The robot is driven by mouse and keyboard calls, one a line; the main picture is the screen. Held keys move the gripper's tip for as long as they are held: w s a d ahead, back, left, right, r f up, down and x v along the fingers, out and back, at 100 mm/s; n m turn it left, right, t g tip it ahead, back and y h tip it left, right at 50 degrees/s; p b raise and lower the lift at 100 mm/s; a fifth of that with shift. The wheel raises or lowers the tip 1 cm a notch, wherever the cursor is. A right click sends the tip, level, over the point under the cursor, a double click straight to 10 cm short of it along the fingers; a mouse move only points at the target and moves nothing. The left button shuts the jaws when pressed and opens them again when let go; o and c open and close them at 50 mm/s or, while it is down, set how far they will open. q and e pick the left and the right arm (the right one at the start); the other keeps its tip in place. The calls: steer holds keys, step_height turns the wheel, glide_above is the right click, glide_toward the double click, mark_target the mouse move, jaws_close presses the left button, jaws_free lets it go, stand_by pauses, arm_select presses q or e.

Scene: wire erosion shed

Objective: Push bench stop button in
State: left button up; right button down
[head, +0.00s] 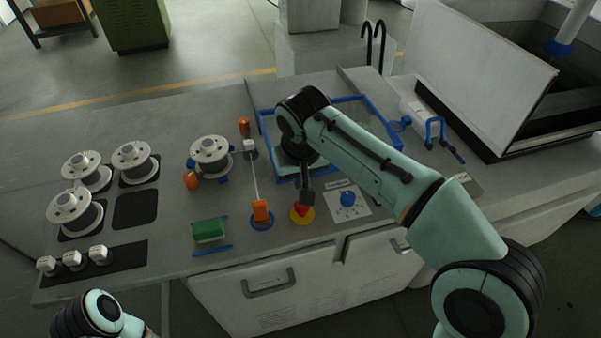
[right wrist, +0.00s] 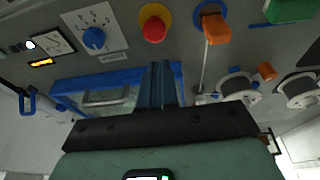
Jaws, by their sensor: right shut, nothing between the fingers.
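The bench stop button is a red knob on a yellow round base (head: 302,215), on the bench top near its front edge. In the right wrist view the red button (right wrist: 154,28) shows whole, just beyond my fingertips. My right gripper (head: 307,197) reaches down over the button, shut and empty, and hides part of it in the head view. In the right wrist view the shut fingers (right wrist: 160,70) end short of the button in the picture; I cannot tell the exact gap. My left gripper is out of view; only part of that arm shows at bottom left.
A blue knob on a white dial plate (head: 347,199) sits right of the button. An orange-handled lever (head: 261,211) sits left of it, with a green block (head: 208,231) farther left. A blue-framed tray (head: 268,125) lies behind. Several wire spools (head: 75,211) stand at left.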

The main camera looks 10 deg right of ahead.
steer(key=b, duration=0.1)
glide_above(302, 209)
steer(key=w, duration=0.1)
step_height(302, 209, down, 7)
steer(key=shift+r, duration=0.1)
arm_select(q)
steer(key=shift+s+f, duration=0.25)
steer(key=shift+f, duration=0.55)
arm_select(e)
steer(key=shift+f, duration=0.8)
